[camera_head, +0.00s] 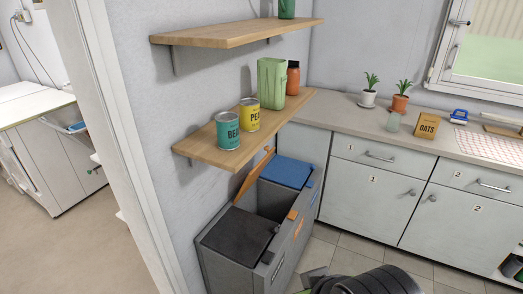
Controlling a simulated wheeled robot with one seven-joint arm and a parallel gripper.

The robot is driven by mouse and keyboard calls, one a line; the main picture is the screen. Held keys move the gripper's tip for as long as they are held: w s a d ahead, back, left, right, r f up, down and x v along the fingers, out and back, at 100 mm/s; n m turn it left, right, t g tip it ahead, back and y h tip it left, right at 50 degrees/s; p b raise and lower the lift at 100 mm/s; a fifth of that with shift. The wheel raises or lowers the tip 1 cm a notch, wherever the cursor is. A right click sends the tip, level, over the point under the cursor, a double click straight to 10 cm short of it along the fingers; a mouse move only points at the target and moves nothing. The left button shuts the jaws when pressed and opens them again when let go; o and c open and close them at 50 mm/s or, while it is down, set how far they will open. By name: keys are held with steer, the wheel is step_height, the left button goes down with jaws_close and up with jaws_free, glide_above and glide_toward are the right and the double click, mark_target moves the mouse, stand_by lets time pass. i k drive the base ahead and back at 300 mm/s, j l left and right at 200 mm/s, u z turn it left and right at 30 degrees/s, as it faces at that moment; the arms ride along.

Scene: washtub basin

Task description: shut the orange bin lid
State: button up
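The orange bin lid (252,179) stands raised, tilted up against the wall side of a grey bin unit (226,271). Below it the middle compartment (267,201) is open and dark; its contents cannot be made out. The blue lid (287,172) behind it and the dark grey lid (238,236) in front of it lie shut. My gripper (314,277) shows only in part at the bottom edge, beside my dark arm, right of the bin and apart from the lid. Its fingers cannot be made out clearly.
A low wooden shelf (205,152) with cans, a green container (271,84) and an orange jar (293,77) hangs above the bin, close over the raised lid. Cabinets (366,193) stand to the right. Tiled floor (343,262) is clear between bin and cabinets.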

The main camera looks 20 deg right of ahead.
mark_target(252, 173)
steer(key=l+u, duration=0.45)
steer(key=l, duration=0.4)
steer(key=l+u, duration=0.45)
steer(key=l, duration=0.45)
steer(key=i+l+u, duration=0.25)
steer(key=l, duration=0.2)
steer(key=l+u, duration=0.3)
steer(key=i+l+u, duration=0.1)
steer(key=l+u, duration=0.15)
steer(key=l, duration=0.35)
steer(key=i+l+u, duration=0.35)
